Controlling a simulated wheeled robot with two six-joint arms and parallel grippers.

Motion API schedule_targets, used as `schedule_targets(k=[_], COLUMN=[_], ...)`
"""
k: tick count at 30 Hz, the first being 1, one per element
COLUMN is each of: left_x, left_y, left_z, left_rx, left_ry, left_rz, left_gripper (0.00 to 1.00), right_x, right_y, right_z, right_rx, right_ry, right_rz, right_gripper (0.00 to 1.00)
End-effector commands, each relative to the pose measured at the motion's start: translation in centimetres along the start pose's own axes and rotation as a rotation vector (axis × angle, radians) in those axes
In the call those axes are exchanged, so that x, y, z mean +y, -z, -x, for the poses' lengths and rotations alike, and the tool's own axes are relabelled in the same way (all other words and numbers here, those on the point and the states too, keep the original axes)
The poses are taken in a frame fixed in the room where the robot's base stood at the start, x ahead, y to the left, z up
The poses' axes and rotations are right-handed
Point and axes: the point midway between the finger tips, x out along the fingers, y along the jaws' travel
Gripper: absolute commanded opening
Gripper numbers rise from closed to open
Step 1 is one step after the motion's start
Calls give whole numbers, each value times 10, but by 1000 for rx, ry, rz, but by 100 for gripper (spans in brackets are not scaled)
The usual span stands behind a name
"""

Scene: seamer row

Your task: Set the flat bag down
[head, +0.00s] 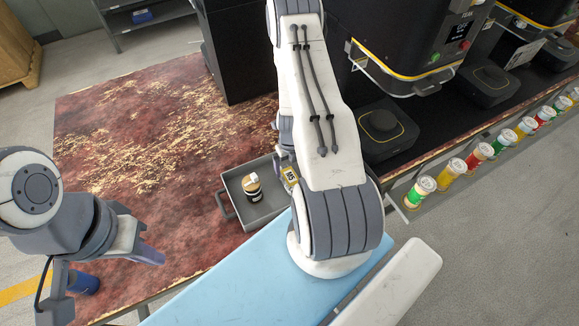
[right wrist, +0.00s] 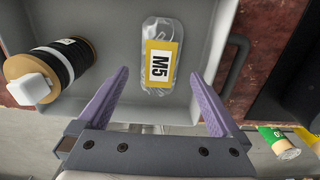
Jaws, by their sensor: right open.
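The flat bag (right wrist: 160,58) is clear with a yellow-edged label reading M5. My left gripper (head: 115,268) is open and empty, low at the left over the table edge.
The tray stands on a worn red table (head: 150,150) that is largely clear to the left. Black machines (head: 410,40) stand at the back right. A light blue panel (head: 240,280) lies in front.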

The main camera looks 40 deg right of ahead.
Motion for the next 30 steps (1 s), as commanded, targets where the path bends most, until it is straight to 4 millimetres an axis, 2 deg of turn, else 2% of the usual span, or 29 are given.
schedule_targets(k=[1, 3, 9, 15, 21, 27, 30], left_x=[1, 2, 4, 6, 7, 7, 7], left_y=[1, 2, 3, 4, 5, 5, 5], left_z=[18, 29, 60, 83, 92, 92, 92], left_rx=[0, 0, 0, 0, 0, 0, 0], left_ry=[0, 0, 0, 0, 0, 0, 0], left_rz=[-1, -2, -7, -11, -10, -10, -10], left_gripper=[0, 0, 0, 0, 0, 0, 0], right_x=[0, 0, 0, 0, 0, 0, 10], right_y=[0, 0, 0, 0, 0, 0, -7], right_z=[18, 29, 60, 83, 92, 92, 102], right_rx=[0, 0, 0, 0, 0, 0, -7], right_ry=[0, 0, 0, 0, 0, 0, -5], right_rz=[-1, 0, 0, 0, 0, 2, 74], right_gripper=[100, 100, 100, 100, 100, 100, 100])
